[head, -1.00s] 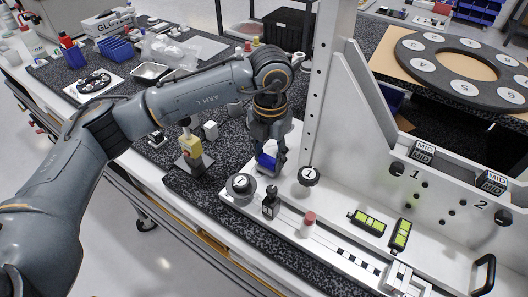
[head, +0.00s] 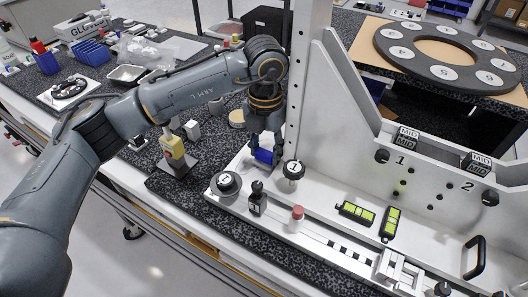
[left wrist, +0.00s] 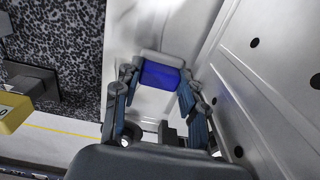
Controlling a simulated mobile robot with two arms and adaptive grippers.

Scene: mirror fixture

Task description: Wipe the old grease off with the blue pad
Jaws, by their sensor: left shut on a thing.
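The blue pad (head: 264,156) is in my left gripper (head: 264,147), low over the rear left part of the white fixture base (head: 322,222), beside the tall upright plate (head: 312,110). In the left wrist view the blue pad (left wrist: 160,75) sits between the two fingers of my left gripper (left wrist: 158,84), with the pale base surface under and around it. I cannot tell if the pad touches the base. No grease stands out; the surface right under the pad is hidden. My right gripper is not in view.
A yellow-topped block (head: 173,150) stands to the left on the speckled mat. The upright closes off the right side.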

